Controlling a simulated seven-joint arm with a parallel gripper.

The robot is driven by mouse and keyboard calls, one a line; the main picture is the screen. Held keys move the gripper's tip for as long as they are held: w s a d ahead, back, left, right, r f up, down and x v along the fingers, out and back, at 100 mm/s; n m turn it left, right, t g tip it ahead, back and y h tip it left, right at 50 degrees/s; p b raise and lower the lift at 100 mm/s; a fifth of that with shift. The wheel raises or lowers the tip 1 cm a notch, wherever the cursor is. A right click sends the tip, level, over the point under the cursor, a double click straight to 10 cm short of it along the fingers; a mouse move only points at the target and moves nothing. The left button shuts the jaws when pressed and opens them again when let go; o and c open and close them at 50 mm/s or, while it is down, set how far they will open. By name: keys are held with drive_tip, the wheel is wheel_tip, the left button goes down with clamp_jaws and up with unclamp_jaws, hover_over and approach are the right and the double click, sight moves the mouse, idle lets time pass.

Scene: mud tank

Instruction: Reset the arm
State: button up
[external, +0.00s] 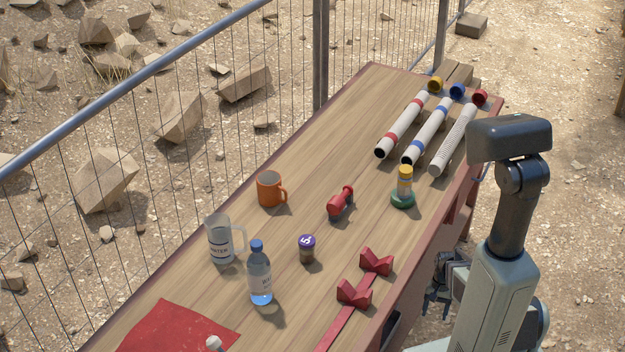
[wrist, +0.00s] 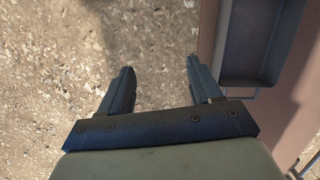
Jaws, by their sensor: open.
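My gripper (wrist: 160,68) is open and empty in the wrist view, with its two fingers apart over bare sandy ground. In the external view my gripper (external: 438,298) hangs low beside the right side of the wooden table (external: 300,150), below the tabletop and partly hidden by my arm. It touches none of the objects on the table.
The table holds an orange mug (external: 269,189), a clear pitcher (external: 220,240), a water bottle (external: 260,275), a red holder (external: 340,203) and several tubes (external: 401,125). A grey tray (wrist: 245,70) is close right of my fingers. A wire fence stands behind.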

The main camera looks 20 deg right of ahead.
drive_tip(key=s+a+f+n+g, duration=0.2)
drive_tip(key=s+a+f+n, duration=0.1)
drive_tip(key=s, duration=0.9)
drive_tip(key=s+a+f+n+g+h, duration=0.1)
drive_tip(key=s+a, duration=0.5)
drive_tip(key=s, duration=0.6)
wheel_tip(320, 180, down, 2)
drive_tip(key=n+g, duration=0.1)
drive_tip(key=n, duration=0.2)
